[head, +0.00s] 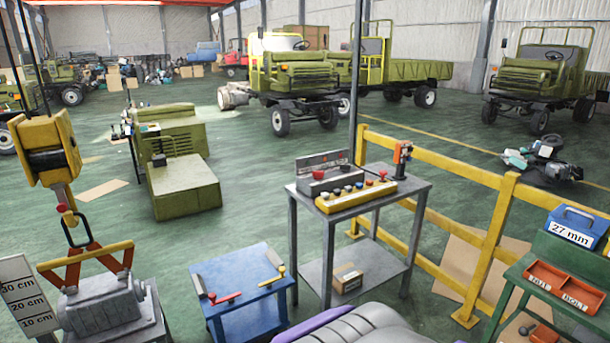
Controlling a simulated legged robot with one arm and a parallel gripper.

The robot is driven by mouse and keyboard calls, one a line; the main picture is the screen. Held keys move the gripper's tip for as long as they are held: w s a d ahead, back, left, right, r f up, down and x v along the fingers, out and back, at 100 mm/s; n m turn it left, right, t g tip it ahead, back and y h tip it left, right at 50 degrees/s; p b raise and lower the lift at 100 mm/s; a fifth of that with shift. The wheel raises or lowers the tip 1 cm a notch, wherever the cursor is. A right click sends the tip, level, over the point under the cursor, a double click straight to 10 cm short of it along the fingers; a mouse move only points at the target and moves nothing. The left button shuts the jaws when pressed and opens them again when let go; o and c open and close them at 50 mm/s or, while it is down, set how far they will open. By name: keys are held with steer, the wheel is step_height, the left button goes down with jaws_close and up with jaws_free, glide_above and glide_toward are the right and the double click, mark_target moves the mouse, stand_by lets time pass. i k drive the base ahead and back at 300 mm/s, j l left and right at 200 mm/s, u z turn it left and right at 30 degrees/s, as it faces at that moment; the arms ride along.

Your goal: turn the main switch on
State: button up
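A grey metal control stand (405,190) is right of the middle. On its top is a yellow control panel (328,205) with several small coloured knobs or buttons. Behind it is a grey box (313,187) with red knobs on top. An orange and dark handle-like device (402,153) stands upright at the stand's back right corner. I cannot tell which of these is the main switch, nor its position; any labels are too small to read. My gripper is not in view.
A blue table (240,272) with red- and yellow-handled tools stands left of the stand. A yellow hoist hook block (47,150) hangs at the left over a grey engine-like part (103,305). A yellow railing (495,225) runs behind and right. A green bench (540,262) is at the right.

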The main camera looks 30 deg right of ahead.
mark_target(318, 174)
steer(key=i+l, duration=1.2)
steer(key=l, duration=0.15)
